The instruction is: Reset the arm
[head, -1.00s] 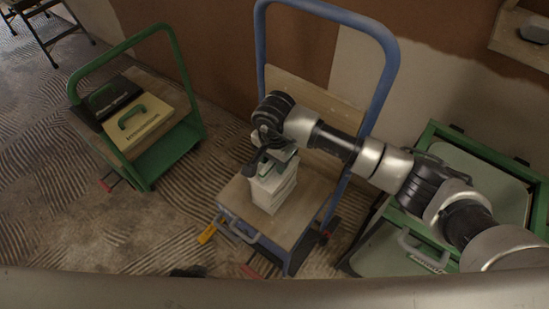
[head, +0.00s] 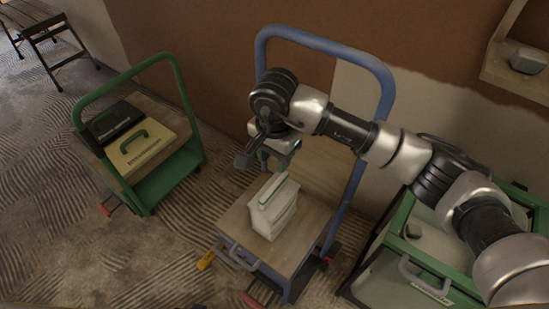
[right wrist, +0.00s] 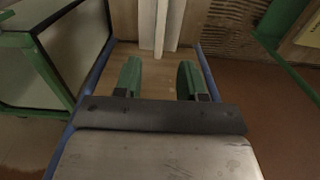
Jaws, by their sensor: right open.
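My right gripper (head: 272,160) hangs above the blue cart (head: 345,200), over a pale upright case (head: 273,212) with a greenish top strip. The gripper is apart from the case. In the right wrist view its two green fingers (right wrist: 159,80) stand wide apart with nothing between them. The pale case also shows there at the top edge (right wrist: 175,22), beyond the fingertips. My right arm reaches in from the right of the head view. My left gripper is not in view.
A green cart (head: 170,178) at left carries a black case (head: 112,120) and a cream case (head: 140,148) with a green handle. A green-framed container (head: 385,265) stands at right. The wall is close behind the blue cart.

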